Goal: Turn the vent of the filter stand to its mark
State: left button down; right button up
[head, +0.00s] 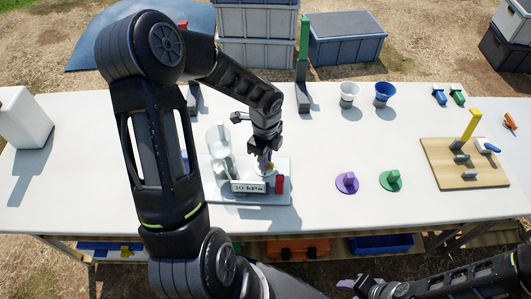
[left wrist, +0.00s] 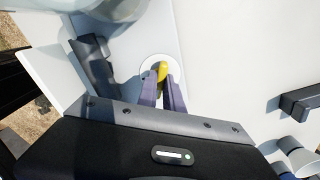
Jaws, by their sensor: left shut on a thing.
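The filter stand (head: 262,196) is a pale base on the table with a clear vessel, a "30 kPa" display (head: 248,187) and a red block (head: 280,184). Its vent is a yellow handle (left wrist: 162,69) on a white round disc (left wrist: 148,66) in the left wrist view. My left gripper (head: 266,167) comes down onto the stand from above. Its purple fingers (left wrist: 162,84) are shut on the yellow handle, one on each side. I cannot make out the mark.
A purple knob piece (head: 346,182) and a green one (head: 391,180) lie right of the stand. A white cup (head: 348,94) and a blue cup (head: 384,93) stand behind. A wooden board (head: 449,178) with a yellow post is at right. A white container (head: 22,118) stands at far left.

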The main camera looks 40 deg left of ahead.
pick_arm(q)
jog(key=m+p, duration=0.2)
jog(key=m, duration=0.1)
jog(key=m+p, duration=0.2)
jog(key=m, duration=0.1)
jog(key=m+p, duration=0.3)
jog(key=m, duration=0.1)
jog(key=shift+r, duration=0.3)
jog(key=shift+m+p, duration=0.3)
jog(key=shift+m, duration=0.4)
jog(key=shift+f+m, duration=0.3)
jog(key=shift+m, duration=0.3)
jog(key=c, duration=1.4)
grip_release()
jog(key=shift+a+r, duration=0.1)
jog(key=shift+r, duration=0.35)
notch_tip(320, 180, up, 7)
jog(key=shift+f, duration=0.1)
